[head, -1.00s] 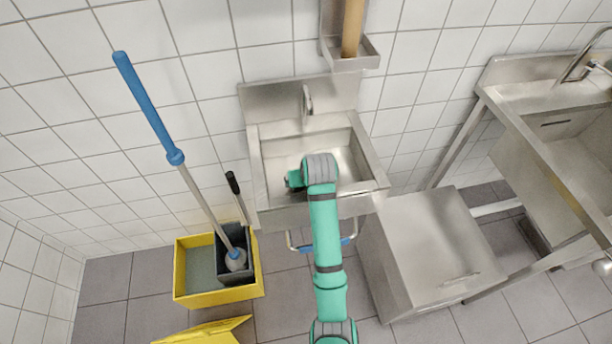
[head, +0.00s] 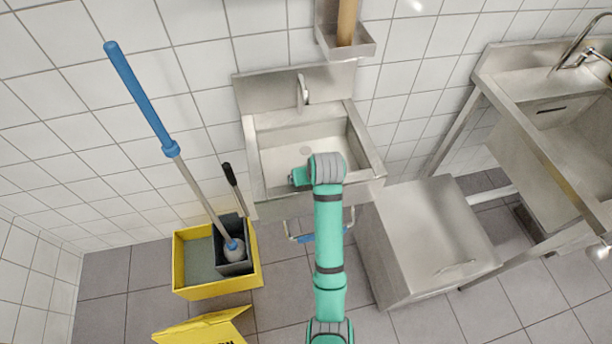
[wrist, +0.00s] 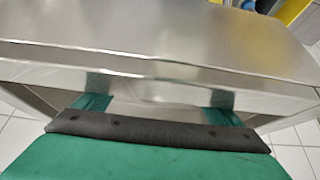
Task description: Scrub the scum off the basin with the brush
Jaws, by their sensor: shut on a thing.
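The steel basin (head: 269,160) is fixed to the wall below a small tap (head: 302,95), and its drain shows in its floor. My gripper end (head: 299,177) is over the front part of the basin, mostly hidden by my wrist. In the wrist view, my green fingers (wrist: 158,110) stand apart and their tips pass out of sight behind a steel edge of the basin (wrist: 150,62). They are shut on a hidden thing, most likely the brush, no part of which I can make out. I cannot make out distinct scum on the basin.
A yellow mop bucket (head: 200,289) with a blue-handled mop (head: 140,98) stands left of the basin. A steel cabinet (head: 425,240) and a larger sink (head: 545,125) are on the right. A wall holder (head: 365,48) hangs above the basin.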

